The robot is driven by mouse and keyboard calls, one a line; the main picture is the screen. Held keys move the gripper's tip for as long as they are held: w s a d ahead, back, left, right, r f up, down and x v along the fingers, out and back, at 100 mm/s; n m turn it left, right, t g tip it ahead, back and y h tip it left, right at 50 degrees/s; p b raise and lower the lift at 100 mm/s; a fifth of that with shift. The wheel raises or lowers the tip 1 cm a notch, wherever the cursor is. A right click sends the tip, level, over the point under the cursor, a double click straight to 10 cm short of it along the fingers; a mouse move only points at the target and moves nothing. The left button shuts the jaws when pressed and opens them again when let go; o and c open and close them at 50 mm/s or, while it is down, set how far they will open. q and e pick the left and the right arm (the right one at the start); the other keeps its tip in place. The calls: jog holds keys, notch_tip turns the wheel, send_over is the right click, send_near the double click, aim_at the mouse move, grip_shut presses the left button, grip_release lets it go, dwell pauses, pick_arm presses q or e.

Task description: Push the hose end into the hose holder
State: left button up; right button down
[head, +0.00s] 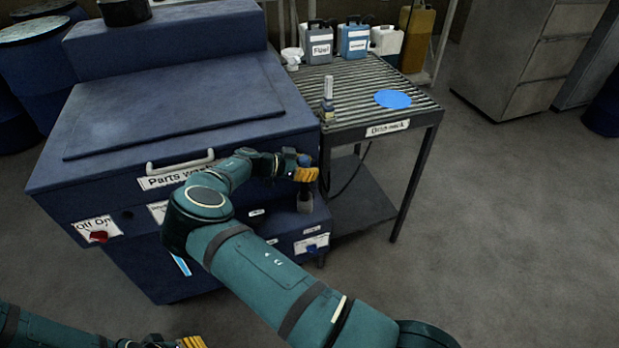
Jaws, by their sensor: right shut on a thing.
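My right gripper (306,173) is at the front right corner of the blue parts washer, its yellow fingertips closed on a small dark-blue piece (304,160), which I take to be the hose end. Most of that piece is hidden by the fingers. A grey, cup-like part (305,203) shows just below the fingertips; it may be the hose holder, and I cannot tell whether the two touch. A thin dark hose (352,178) curves down beside the drain rack, right of the gripper. My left gripper (193,342) is cut off at the bottom edge, its jaw state unclear.
The parts washer (180,105) has a handle, a red switch (99,236) and a low blue valve (311,248). The drain rack (425,112) carries jugs, a small upright bottle (328,95) and a blue disc (393,99). The floor at right is clear.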

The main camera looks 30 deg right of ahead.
notch_tip(320, 180, up, 10)
jog(key=p, duration=0.2)
dwell(1.1)
